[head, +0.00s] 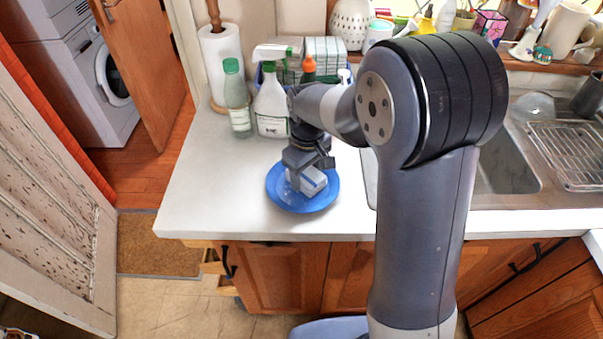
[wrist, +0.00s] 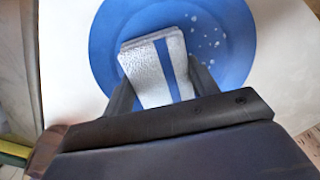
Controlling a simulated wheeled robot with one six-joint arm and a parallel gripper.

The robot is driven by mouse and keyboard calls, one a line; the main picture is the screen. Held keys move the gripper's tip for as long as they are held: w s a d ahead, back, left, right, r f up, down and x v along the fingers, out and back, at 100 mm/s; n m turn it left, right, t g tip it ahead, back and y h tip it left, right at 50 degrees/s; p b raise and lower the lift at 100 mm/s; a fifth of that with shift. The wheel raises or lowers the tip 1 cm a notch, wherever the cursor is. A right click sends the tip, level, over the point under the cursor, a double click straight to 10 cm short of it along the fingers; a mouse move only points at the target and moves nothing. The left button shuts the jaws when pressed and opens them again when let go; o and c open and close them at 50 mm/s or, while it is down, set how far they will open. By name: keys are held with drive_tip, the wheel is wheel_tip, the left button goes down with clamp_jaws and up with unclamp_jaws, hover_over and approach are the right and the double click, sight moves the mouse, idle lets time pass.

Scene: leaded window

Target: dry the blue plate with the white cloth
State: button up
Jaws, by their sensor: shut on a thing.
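The blue plate (head: 287,197) lies on the white worktop near its front edge. In the wrist view, the blue plate (wrist: 232,62) has white droplets on its right part. The white cloth (head: 313,182) is a folded pad with a blue stripe. It also shows in the wrist view (wrist: 150,70), over the left and middle of the plate. My gripper (head: 303,172) points down over the plate and is shut on the cloth. In the wrist view my gripper's fingers (wrist: 160,88) sit on both sides of it. The part of the plate under the cloth is hidden.
A green-capped bottle (head: 237,98), a white spray bottle (head: 270,105) and a paper towel roll (head: 222,58) stand behind the plate. The sink (head: 507,172) and a wire rack (head: 570,155) are to the right. The worktop (head: 205,185) left of the plate is clear.

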drive_tip(key=shift+s+a, duration=0.1)
drive_tip(key=shift+a, duration=0.35)
drive_tip(key=shift+w+a+p, duration=0.1)
drive_tip(key=shift+w+p, duration=0.2)
drive_tip(key=shift+w, duration=0.2)
drive_tip(key=shift+s+d, duration=0.25)
drive_tip(key=shift+s, duration=0.85)
drive_tip(key=shift+w+a, duration=0.15)
drive_tip(key=shift+w, duration=0.4)
drive_tip(key=shift+s+a, duration=0.1)
drive_tip(key=shift+a, duration=0.4)
drive_tip(key=shift+w+d, duration=0.25)
drive_tip(key=shift+d, duration=0.8)
drive_tip(key=shift+s+a+p, duration=0.25)
drive_tip(key=shift+a+p, duration=0.05)
drive_tip(key=shift+a, duration=0.75)
drive_tip(key=shift+w+d+f, duration=0.1)
drive_tip(key=shift+w+d, duration=0.1)
drive_tip(key=shift+d, duration=0.85)
drive_tip(key=shift+s+a, duration=0.1)
drive_tip(key=shift+a, duration=0.45)
drive_tip(key=shift+r, duration=0.2)
